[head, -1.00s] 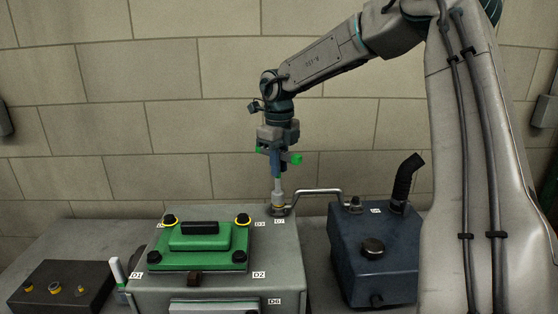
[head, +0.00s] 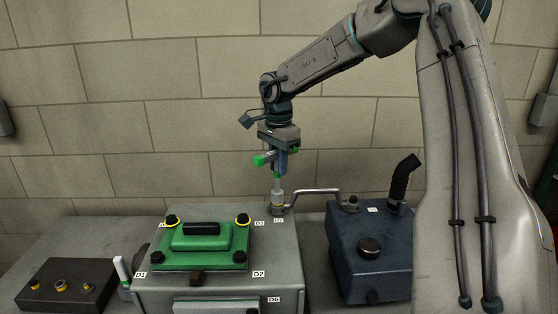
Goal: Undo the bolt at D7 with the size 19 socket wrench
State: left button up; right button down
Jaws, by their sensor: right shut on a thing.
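My right gripper (head: 278,163) points down and is shut on the socket wrench (head: 278,196), whose pale shaft stands upright below the jaws. The wrench's lower end sits at the pipe flange by the label D7 (head: 278,220), at the back right of the grey engine block (head: 285,262). The bolt at D7 is hidden under the socket. The size mark on the wrench cannot be read. My left gripper is not in view.
A green cover (head: 200,247) with several bolts lies on the block. A bent pipe (head: 318,191) runs from the flange to a dark blue tank (head: 375,270) with a black hose (head: 403,178). A dark socket box (head: 66,285) stands at left.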

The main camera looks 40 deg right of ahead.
jog(key=n, duration=0.4)
jog(key=shift+w+r+p, duration=0.1)
jog(key=shift+p, duration=0.25)
jog(key=n, duration=0.3)
jog(key=shift+n, duration=0.3)
